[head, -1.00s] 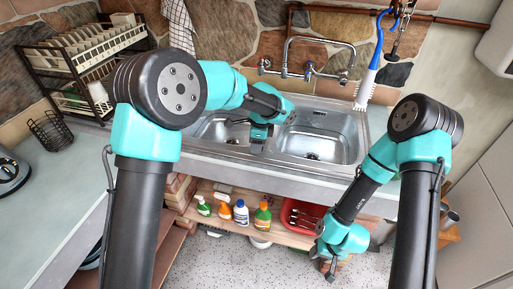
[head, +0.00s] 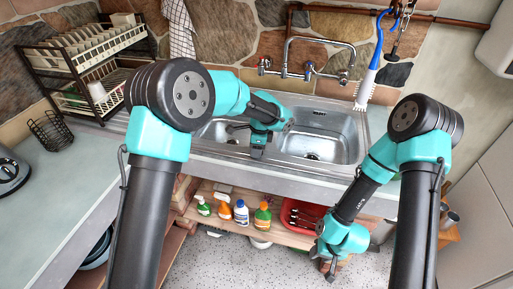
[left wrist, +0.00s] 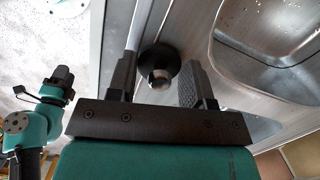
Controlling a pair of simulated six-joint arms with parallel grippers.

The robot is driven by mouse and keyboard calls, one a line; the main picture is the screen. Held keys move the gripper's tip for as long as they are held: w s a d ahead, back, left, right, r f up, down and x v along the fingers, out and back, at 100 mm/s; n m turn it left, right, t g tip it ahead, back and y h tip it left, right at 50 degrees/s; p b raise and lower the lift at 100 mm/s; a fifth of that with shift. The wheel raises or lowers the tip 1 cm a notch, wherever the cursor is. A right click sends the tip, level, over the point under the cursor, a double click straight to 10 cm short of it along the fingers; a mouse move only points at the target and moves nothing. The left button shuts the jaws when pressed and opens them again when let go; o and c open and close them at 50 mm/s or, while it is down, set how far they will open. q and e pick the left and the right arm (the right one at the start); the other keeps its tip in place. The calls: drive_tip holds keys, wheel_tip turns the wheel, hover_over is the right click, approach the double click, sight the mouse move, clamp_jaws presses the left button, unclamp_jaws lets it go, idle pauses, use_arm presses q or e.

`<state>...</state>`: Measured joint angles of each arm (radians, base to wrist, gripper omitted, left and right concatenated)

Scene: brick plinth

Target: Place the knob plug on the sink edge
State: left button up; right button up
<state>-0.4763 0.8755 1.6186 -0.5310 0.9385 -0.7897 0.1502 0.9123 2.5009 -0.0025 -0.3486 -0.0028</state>
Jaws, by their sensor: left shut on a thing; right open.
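The knob plug (left wrist: 160,68), a black disc with a shiny metal knob, shows between the fingers of my left gripper (left wrist: 157,84) in the left wrist view. My left gripper is shut on it. In the head view my left gripper (head: 257,153) hangs over the front of the metal sink, by the divider between the two basins; the plug is too hidden there to make out. The sink edge (left wrist: 190,30) runs beside the plug in the left wrist view. Whether the plug touches it I cannot tell. My right gripper (head: 329,271) is open and low, in front of the shelf.
The right basin (head: 325,138) looks empty. A wall tap (head: 315,72) stands behind the sink. A dish rack (head: 85,60) is at the left on the counter (head: 70,170). Several bottles (head: 241,212) and a red tub (head: 300,215) are on the shelf below.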

use_arm(q)
drive_tip(key=shift+f, duration=0.1)
drive_tip(key=o, duration=0.9)
drive_tip(key=r, duration=0.4)
drive_tip(key=d+r, duration=0.1)
drive_tip(key=r, duration=0.7)
drive_tip(key=shift+d, duration=0.25)
